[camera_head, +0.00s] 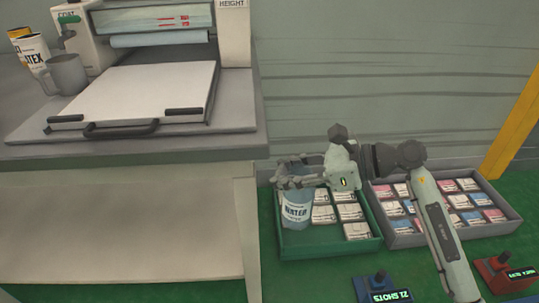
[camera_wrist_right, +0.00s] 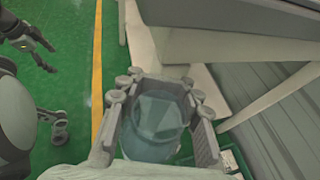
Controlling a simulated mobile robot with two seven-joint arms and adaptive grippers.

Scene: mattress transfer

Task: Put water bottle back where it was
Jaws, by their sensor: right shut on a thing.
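The water bottle (camera_head: 296,212) is a translucent blue container with a white label reading WATER. It looks upright, in front of the left part of the green crate (camera_head: 330,247) in the head view. I cannot tell whether its base touches the crate. My right gripper (camera_head: 290,180) is shut around the bottle's upper part. In the right wrist view the bottle (camera_wrist_right: 158,120) sits between the fingers (camera_wrist_right: 160,100), with its base hidden. My left gripper (camera_wrist_right: 48,57) shows small at the left of the wrist view, fingers apart and empty. It is out of the head view.
The green crate holds several small white boxes. A grey crate (camera_head: 440,238) with pink, blue and white boxes stands to its right. A grey bench (camera_head: 150,155) at left carries a machine, a mug (camera_head: 67,75) and cans. Blue (camera_head: 380,285) and red (camera_head: 495,268) devices stand in front.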

